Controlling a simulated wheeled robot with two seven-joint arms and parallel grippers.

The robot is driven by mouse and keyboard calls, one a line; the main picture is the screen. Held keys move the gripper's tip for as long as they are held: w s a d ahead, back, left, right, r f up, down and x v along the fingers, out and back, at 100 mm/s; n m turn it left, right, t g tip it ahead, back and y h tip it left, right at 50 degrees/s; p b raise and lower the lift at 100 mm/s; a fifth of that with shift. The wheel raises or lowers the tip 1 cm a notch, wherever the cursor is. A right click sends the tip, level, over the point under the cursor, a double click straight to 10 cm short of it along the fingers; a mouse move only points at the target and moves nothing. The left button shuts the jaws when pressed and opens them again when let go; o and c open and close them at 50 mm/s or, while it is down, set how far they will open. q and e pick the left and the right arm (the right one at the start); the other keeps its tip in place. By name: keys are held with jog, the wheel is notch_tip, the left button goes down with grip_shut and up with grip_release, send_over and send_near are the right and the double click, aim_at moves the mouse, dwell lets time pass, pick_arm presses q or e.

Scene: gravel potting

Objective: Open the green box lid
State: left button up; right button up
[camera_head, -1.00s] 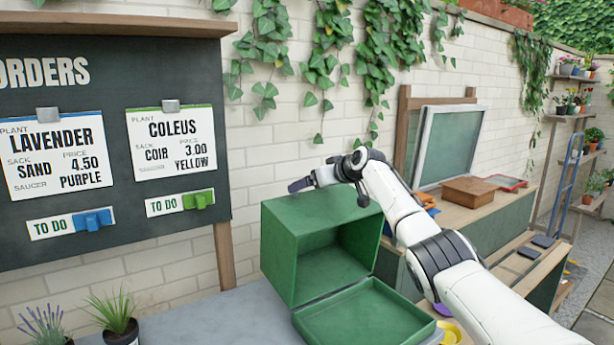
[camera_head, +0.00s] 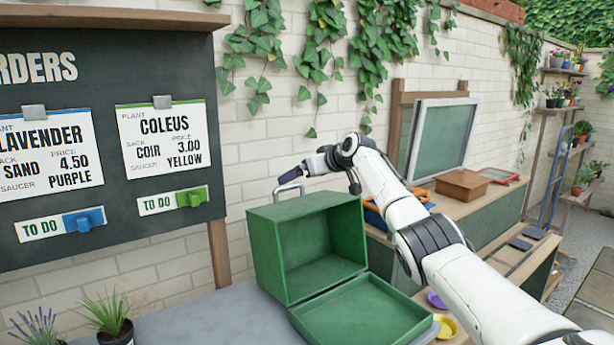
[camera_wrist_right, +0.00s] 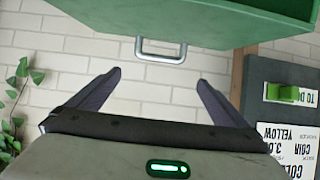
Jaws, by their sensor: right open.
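The green box (camera_head: 278,252) stands on the grey bench, its front open and its inside empty where I can see it. Its green lid (camera_head: 360,312) is folded down in front and lies flat on the bench. A metal handle (camera_head: 289,190) stands on top of the box; it also shows in the right wrist view (camera_wrist_right: 161,57). My right gripper (camera_head: 290,176) is above the box top, close to the handle. In the wrist view its two fingers (camera_wrist_right: 158,82) are spread with nothing between them, and the handle is just beyond the tips. My left gripper is not in view.
A dark order board (camera_head: 90,220) hangs on the brick wall at left. Potted plants (camera_head: 108,318) stand at the front left. Yellow and purple saucers (camera_head: 446,327) lie right of the lid. A wooden box (camera_head: 462,185) and blue-orange trays sit on the bench behind my right arm.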

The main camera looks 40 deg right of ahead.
jog(key=shift+s+f, duration=0.1)
jog(key=shift+s+r+b, duration=0.25)
jog(key=shift+s+b, duration=0.15)
jog(key=shift+s, duration=0.1)
jog(key=b+v, duration=0.2)
jog(key=v, duration=0.7)
jog(key=shift+r+b, duration=0.3)
jog(key=shift+b, duration=0.05)
jog(key=shift+a, duration=0.1)
